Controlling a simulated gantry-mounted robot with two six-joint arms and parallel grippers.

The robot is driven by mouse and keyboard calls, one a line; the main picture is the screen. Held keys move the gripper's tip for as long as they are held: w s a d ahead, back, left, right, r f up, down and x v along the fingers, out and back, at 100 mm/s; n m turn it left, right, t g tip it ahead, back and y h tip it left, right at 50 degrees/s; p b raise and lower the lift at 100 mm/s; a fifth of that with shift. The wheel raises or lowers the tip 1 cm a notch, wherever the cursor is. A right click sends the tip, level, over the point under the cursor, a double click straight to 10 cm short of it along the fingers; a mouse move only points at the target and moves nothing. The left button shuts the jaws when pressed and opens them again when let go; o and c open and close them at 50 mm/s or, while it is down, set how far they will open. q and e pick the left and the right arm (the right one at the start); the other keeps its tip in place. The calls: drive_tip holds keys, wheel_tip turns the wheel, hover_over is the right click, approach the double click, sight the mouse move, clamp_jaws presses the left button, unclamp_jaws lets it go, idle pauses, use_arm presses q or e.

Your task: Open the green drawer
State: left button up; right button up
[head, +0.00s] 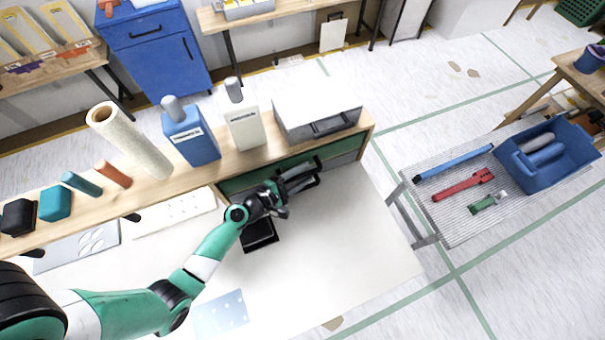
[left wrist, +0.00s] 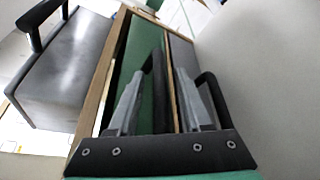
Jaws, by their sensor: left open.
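The green drawer (head: 238,184) is set under the wooden shelf in the head view, its front apparently flush; its green front also fills the middle of the left wrist view (left wrist: 141,50). Its black handle (left wrist: 158,85) stands between the two grey fingers of my left gripper (left wrist: 158,73). The fingers are open and straddle the handle, with a gap showing on its sides; I cannot tell whether either touches it. In the head view my left gripper (head: 303,175) reaches the drawer front from the left, partly covering it. My right gripper is out of view.
A grey drawer front (left wrist: 186,62) with another black handle (left wrist: 216,98) lies beside the green one, close to a finger. A grey box (head: 317,110), a white bottle (head: 242,128) and a blue bottle (head: 190,138) stand on the shelf above. The white tabletop (head: 350,240) is mostly clear.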

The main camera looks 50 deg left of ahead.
use_arm(q)
drive_tip(key=shift+c, duration=0.2)
clamp_jaws()
idle(1.2)
